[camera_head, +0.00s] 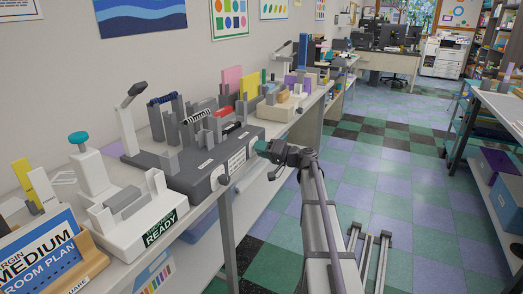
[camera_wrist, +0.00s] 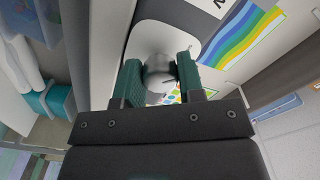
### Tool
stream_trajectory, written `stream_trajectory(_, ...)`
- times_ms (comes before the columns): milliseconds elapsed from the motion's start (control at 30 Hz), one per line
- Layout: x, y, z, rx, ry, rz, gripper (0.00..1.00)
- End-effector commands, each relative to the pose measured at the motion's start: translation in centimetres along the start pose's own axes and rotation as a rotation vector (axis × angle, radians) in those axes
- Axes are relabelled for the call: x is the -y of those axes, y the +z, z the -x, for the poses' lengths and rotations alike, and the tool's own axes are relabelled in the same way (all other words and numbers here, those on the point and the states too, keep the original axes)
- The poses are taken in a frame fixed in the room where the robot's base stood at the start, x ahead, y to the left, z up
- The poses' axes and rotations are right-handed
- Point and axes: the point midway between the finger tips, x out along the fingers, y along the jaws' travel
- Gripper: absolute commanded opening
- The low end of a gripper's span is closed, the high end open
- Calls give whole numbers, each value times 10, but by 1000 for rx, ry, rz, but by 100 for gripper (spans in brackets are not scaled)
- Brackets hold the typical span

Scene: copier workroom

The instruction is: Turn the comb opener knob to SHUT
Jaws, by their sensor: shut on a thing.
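The comb opener appears to be the long grey machine (camera_head: 190,170) on the counter in the head view, with upright grey blocks, black combs and a printed front label (camera_head: 236,160). My gripper (camera_head: 261,147) is at the right end of its front face. In the wrist view my green-padded gripper (camera_wrist: 160,72) is shut on a round grey knob (camera_wrist: 159,84), one finger on either side. The knob stands in front of a pale rounded plate (camera_wrist: 166,38). The knob's marking and setting cannot be read. In the head view my gripper hides the held knob.
A white machine marked READY (camera_head: 130,215) and a room plan sign (camera_head: 45,255) stand to the left. The aisle floor (camera_head: 370,180) to the right is mostly open.

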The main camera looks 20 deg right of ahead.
Motion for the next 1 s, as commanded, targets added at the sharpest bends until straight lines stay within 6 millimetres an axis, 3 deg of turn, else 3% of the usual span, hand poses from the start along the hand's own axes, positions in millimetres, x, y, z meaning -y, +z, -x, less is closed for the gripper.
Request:
stream_trajectory(433, 0, 0, 0, 1, 1, 13, 12)
stream_trajectory(467, 0, 0, 0, 1, 1, 13, 36)
stream_trajectory(700, 0, 0, 0, 0, 0, 12, 59)
stream_trajectory(1000, 0, 0, 4, 0, 1, 12, 61)
